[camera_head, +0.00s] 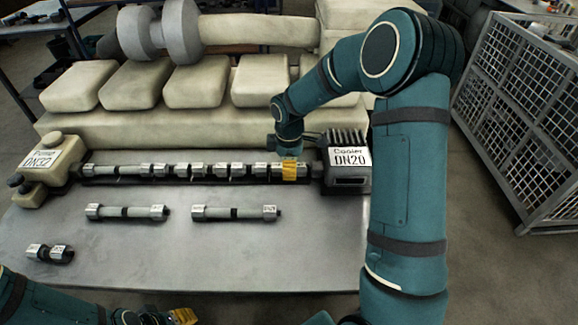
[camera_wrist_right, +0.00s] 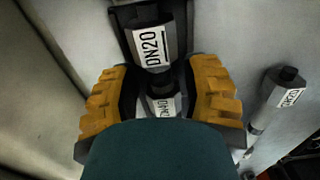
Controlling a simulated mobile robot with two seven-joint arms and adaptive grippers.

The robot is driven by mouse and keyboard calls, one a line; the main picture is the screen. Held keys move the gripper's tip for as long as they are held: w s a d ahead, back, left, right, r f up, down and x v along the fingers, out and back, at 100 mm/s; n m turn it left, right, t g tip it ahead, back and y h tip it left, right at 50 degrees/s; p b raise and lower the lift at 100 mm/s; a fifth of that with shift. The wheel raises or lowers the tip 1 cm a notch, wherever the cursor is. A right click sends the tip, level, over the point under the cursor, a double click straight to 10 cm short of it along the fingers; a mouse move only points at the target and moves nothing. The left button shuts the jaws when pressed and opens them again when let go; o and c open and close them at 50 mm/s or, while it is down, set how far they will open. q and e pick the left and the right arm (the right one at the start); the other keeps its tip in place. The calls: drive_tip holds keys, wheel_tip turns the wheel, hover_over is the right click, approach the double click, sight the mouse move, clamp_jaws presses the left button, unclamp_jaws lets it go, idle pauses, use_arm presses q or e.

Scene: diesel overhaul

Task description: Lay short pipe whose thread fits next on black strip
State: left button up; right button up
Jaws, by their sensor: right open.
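The black strip (camera_head: 130,180) runs along the back of the table, with a row of pale pipe pieces (camera_head: 196,169) lying along it. My right gripper (camera_head: 290,172) is over the right end of this row, beside the DN20 cooler (camera_head: 347,160). In the right wrist view its yellow-padded fingers are open, on either side of a metal piece marked DN20 (camera_wrist_right: 162,105). Another part marked DN20 (camera_wrist_right: 152,46) lies just beyond. Contact is not clear. My left gripper (camera_head: 170,318) is at the bottom edge, mostly cut off; its opening is hidden.
Two loose pipes, a left one (camera_head: 127,212) and a right one (camera_head: 235,213), lie in front of the strip. A short fitting (camera_head: 50,253) lies at the front left. The table's front right (camera_head: 250,265) is clear.

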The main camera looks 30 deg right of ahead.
wheel_tip(320, 180, up, 12)
idle(0.4)
drive_tip(key=shift+f, duration=0.15)
idle(0.4)
